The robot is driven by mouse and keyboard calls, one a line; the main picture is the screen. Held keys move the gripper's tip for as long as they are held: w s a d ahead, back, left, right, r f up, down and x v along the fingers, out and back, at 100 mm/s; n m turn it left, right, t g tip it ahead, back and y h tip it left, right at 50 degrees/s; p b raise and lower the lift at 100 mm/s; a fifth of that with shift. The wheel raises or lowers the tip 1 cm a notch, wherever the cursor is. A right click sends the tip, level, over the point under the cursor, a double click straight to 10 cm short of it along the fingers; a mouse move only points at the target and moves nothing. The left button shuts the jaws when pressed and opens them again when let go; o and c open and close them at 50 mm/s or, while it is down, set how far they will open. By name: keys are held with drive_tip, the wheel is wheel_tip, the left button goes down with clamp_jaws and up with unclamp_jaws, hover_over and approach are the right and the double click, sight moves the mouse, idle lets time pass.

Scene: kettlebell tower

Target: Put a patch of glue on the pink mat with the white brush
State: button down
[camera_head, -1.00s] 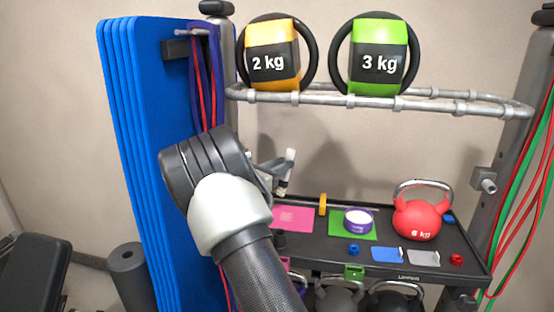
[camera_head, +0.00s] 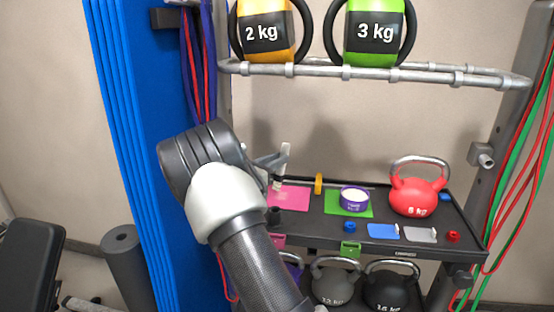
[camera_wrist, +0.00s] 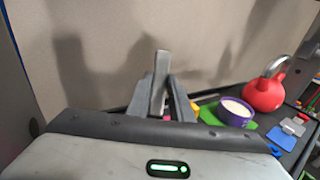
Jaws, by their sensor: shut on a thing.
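My gripper (camera_head: 270,163) is at the left end of the black shelf, shut on the white brush (camera_head: 282,166). The brush stands nearly upright, its lower end close to the pink mat (camera_head: 292,199); I cannot tell whether it touches. In the wrist view the brush (camera_wrist: 159,84) stands between the fingers of my gripper (camera_wrist: 160,95) and hides most of the mat. A purple tub with white contents (camera_head: 354,200) sits on a green mat (camera_head: 335,210) to the right; the tub also shows in the wrist view (camera_wrist: 236,117). I cannot see glue on the pink mat.
A red kettlebell (camera_head: 417,197) stands at the right of the shelf. A yellow roller (camera_head: 318,184) stands between the mats. Blue (camera_head: 382,231) and grey (camera_head: 420,234) plates lie at the front. The 2 kg and 3 kg weights (camera_head: 373,32) sit on the rail above.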

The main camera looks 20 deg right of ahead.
drive_tip(key=shift+f+b, duration=0.7)
drive_tip(key=shift+f, duration=0.25)
idle(0.5)
drive_tip(key=shift+s+d+b, duration=1.4)
drive_tip(key=shift+s+d, duration=0.75)
drive_tip(key=shift+d, duration=1.1)
drive_tip(key=shift+w+a+p, duration=0.35)
drive_tip(key=shift+w+a, duration=0.4)
drive_tip(key=shift+a, duration=0.35)
drive_tip(key=shift+w+a+p, duration=0.4)
drive_tip(key=shift+w+a, duration=0.3)
drive_tip(key=shift+a, duration=0.45)
drive_tip(key=shift+w+a+p, duration=0.35)
drive_tip(key=shift+w+a, duration=0.4)
drive_tip(key=shift+a, duration=0.35)
wheel_tip(320, 180, up, 8)
drive_tip(key=p, duration=0.5)
